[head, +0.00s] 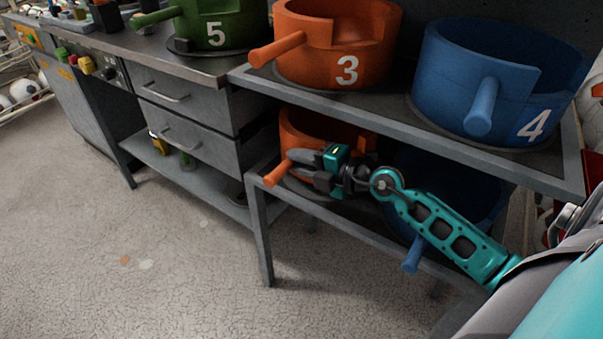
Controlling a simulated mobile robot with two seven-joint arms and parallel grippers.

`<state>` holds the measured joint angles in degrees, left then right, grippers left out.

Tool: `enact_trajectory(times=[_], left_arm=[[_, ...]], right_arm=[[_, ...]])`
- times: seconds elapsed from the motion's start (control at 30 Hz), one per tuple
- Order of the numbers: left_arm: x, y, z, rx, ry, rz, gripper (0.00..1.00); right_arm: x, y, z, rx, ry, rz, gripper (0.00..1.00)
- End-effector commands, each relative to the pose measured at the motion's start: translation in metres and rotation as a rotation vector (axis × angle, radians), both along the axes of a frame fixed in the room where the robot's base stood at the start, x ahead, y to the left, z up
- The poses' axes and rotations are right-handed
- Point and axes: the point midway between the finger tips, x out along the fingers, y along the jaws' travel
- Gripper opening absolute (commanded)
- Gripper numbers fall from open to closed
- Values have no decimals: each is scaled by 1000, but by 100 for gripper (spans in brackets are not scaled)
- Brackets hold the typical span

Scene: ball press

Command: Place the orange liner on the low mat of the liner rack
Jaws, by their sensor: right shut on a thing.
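The orange liner (309,127) is on the lower shelf of the rack, low under the upper shelf. Its orange handle (279,173) sticks out toward the front left. My right gripper (300,168) reaches in from the right under the upper shelf and is shut at the liner's handle side. The gripper and arm hide much of the liner's front. The low mat under the liner is mostly hidden, so I cannot tell whether the liner touches it. My left gripper is not in view.
On the upper shelf stand an orange mould marked 3 (334,45) and a blue one marked 4 (493,85). A blue liner (468,187) sits right of the orange one, behind my arm. A green mould marked 5 (222,22) stands on the left bench.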

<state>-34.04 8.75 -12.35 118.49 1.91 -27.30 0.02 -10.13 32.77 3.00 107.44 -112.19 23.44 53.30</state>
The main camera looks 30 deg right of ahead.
Motion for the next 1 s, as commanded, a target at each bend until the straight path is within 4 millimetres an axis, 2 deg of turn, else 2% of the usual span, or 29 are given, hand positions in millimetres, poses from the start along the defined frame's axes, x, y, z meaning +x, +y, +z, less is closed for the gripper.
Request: enact_trajectory(times=[0.03, 0.1, 0.43, 0.93, 0.97, 1.0], left_arm=[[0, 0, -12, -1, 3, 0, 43], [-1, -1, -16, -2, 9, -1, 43], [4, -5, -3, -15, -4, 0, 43], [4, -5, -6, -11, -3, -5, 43], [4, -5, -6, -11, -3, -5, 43], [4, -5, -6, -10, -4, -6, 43]], right_arm=[[1, 0, -10, -6, -8, 0, 0], [1, 0, -16, -6, -7, 0, 0], [1, 0, -15, -5, -8, -1, 0], [1, 0, -27, -5, -8, -1, 0], [0, 1, -30, 0, 0, 0, 26], [0, 1, -30, 0, 0, 0, 29]])
